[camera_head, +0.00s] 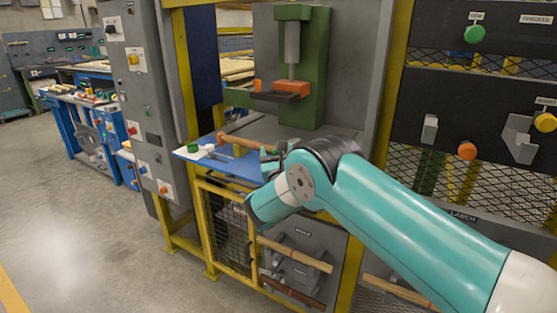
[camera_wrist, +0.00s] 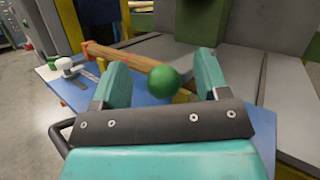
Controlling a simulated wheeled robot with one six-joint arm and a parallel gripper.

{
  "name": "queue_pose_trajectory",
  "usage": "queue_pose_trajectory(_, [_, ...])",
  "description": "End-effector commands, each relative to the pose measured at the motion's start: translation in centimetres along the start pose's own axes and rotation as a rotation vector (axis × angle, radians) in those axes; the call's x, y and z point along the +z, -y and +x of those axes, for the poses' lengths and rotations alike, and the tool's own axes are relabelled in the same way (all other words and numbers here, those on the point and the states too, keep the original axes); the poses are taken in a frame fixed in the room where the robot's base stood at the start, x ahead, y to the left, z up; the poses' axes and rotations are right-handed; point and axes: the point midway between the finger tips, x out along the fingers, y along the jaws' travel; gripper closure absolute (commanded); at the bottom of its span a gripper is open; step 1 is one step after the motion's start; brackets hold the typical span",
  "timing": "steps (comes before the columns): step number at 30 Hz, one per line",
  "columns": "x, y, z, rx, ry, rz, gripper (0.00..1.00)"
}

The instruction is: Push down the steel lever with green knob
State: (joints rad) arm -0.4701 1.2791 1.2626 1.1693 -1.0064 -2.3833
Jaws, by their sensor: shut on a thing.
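In the wrist view the round green knob (camera_wrist: 163,79) sits between the two teal fingers of my gripper (camera_wrist: 163,75), which is shut on it. Small gaps seem to show beside the knob, so the exact contact is unclear. In the head view my gripper (camera_head: 272,160) is at the front of the press station, over the right part of the blue panel, and my wrist covers the knob.
A wooden rod with red bands (camera_wrist: 130,57) lies just beyond my fingers. The blue panel (camera_head: 238,168) carries a small green and white fitting (camera_head: 205,149) at its left. A green press (camera_head: 316,70) stands behind. A grey control cabinet (camera_head: 140,110) is left; yellow posts flank the station.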

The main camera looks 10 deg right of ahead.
Motion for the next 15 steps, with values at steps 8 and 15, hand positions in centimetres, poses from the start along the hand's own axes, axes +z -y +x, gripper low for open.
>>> queue_pose_trajectory(8, [-0.2,-0.4,-3.3,0.01,0.003,-0.001,0.39])
queue_pose_trajectory(15, [-0.8,-0.1,-5.8,0.002,0.002,0.0,0.39])
